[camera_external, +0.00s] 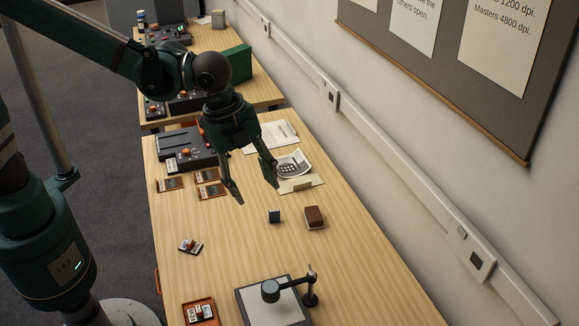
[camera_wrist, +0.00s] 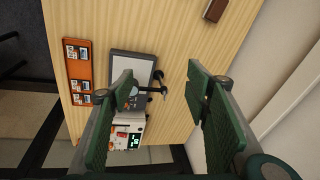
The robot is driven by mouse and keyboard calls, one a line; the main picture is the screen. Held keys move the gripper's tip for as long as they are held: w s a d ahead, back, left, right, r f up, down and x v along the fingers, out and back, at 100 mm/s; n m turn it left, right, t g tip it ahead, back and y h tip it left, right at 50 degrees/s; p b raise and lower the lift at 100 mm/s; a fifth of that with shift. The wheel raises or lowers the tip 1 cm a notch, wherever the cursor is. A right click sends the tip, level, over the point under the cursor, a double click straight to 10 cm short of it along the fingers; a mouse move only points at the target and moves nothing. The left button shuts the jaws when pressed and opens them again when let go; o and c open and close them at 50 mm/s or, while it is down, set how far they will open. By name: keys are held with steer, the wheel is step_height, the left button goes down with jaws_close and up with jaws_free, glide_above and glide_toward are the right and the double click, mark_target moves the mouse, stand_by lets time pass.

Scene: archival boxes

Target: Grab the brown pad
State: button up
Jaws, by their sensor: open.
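The brown pad (camera_external: 314,217) is a small brown block with a paler base. It lies on the wooden table near the wall-side edge, right of a small dark blue block. In the wrist view a brown block (camera_wrist: 215,10) is partly cut off at the top edge, right of centre. My gripper (camera_external: 255,193) is open and empty above the table, up and left of the brown pad in the external view. Its two fingers also show wide apart in the wrist view (camera_wrist: 160,92), with nothing between them at close range.
A small dark blue block (camera_external: 274,216) stands just left of the pad. A lamp stand (camera_external: 310,292) and grey panel (camera_external: 250,305) are at the front. Several slide cards, papers (camera_external: 272,137) and a grey device (camera_external: 185,150) lie farther back. The wall borders the right side.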

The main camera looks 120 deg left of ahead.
steer(key=w+a+f+m+g, duration=0.1)
steer(key=w+a+f, duration=0.25)
steer(key=a, duration=0.25)
steer(key=w+a+f+m, duration=0.1)
steer(key=w+a+f, duration=0.1)
steer(key=a+f, duration=0.35)
steer(key=m+g+h, duration=0.1)
steer(key=m+g, duration=0.1)
glide_above(314, 213)
steer(key=d, duration=0.1)
steer(key=f, duration=1.1)
steer(key=shift+w+d+f, duration=0.1)
steer(key=shift+w+f, duration=0.1)
steer(key=shift+w, duration=0.05)
steer(key=shift+a+f, duration=0.35)
steer(key=shift+f, duration=0.05)
steer(key=shift+f, duration=1.3)
steer(key=shift+s+a+f+b, duration=0.1)
steer(key=shift+s+f+b, duration=0.1)
steer(key=shift+f, duration=1.1)
steer(key=shift+s+a+f+b, duration=0.1)
steer(key=shift+f+b, duration=0.05)
steer(key=shift+f, duration=1.15)
